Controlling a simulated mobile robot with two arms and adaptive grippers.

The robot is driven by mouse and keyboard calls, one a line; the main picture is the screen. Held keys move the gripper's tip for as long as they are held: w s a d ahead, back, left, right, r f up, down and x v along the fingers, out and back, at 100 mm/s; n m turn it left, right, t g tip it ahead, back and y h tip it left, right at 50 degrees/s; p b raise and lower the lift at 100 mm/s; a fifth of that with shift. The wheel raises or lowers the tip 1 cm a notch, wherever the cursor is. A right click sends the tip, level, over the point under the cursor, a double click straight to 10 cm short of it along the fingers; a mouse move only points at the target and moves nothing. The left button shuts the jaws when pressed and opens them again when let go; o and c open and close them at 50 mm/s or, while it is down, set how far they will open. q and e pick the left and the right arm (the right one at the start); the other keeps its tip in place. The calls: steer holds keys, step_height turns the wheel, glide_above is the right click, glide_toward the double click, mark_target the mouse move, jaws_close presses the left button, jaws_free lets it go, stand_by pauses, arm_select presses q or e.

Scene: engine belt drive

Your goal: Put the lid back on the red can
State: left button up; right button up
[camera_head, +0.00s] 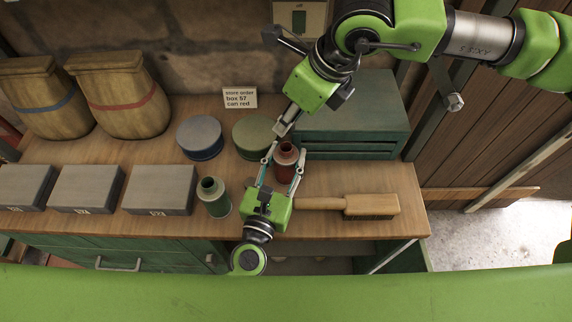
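The red can (286,170) stands upright on the wooden bench, with its narrow neck at the top. My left gripper (286,153) comes from the front edge, with one finger on each side of the red can. I cannot tell whether the fingers press on it. My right gripper (280,130) reaches down from the upper right, its tips just behind and left of the can's neck. Its fingers look close together, and I cannot tell whether they hold anything. I do not see a separate lid.
A green can (217,202) stands to the left, a brush (370,205) to the right. Behind are a blue tin (199,138), a green tin (253,137), a sign (240,98) and a green chest (360,115). Grey boxes (160,190) and sacks (120,95) fill the left.

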glide_above(285, 147)
steer(key=d, duration=0.1)
steer(key=shift+s+f, duration=0.15)
steer(key=shift+f, duration=1.1)
steer(key=shift+s+f, duration=0.1)
steer(key=shift+f, duration=1.1)
steer(key=shift+f, duration=0.1)
steer(key=shift+f, duration=0.8)
steer(key=shift+f, duration=0.55)
steer(key=shift+a, duration=0.1)
